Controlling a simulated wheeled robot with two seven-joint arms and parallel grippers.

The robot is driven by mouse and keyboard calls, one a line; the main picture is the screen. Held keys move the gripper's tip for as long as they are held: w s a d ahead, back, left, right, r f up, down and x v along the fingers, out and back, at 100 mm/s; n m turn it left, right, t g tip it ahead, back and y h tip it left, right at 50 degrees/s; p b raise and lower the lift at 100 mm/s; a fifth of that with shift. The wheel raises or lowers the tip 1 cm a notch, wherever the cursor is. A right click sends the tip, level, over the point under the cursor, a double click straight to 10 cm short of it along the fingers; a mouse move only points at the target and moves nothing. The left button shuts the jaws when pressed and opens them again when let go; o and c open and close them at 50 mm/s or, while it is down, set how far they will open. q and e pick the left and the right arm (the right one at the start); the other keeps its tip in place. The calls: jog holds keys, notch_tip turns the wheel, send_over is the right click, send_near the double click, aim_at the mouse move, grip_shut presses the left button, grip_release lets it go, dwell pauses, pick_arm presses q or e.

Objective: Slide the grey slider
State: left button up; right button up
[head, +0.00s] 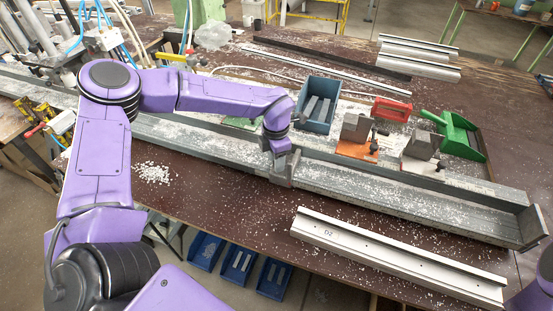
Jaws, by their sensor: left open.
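The grey slider (283,172) is a small block on the long grey rail (390,191), near the middle of the bench. My left arm reaches in from the left, and my left gripper (279,152) points down right at the slider's top. The gripper is open. It partly covers the slider, and I cannot tell whether the fingers touch it. My right gripper is out of the frame.
A pale profile marked D2 (395,256) lies in front of the rail. Behind the rail stand a blue bin (318,104), an orange-based clamp (356,136), a grey clamp (421,152) and a green dustpan (461,136). White chips (152,173) litter the bench.

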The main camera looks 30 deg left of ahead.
pick_arm(q)
jog(key=shift+w+f, duration=0.15)
notch_tip(320, 180, up, 11)
jog(key=b, duration=0.2)
dwell(0.4)
jog(key=shift+f, duration=0.1)
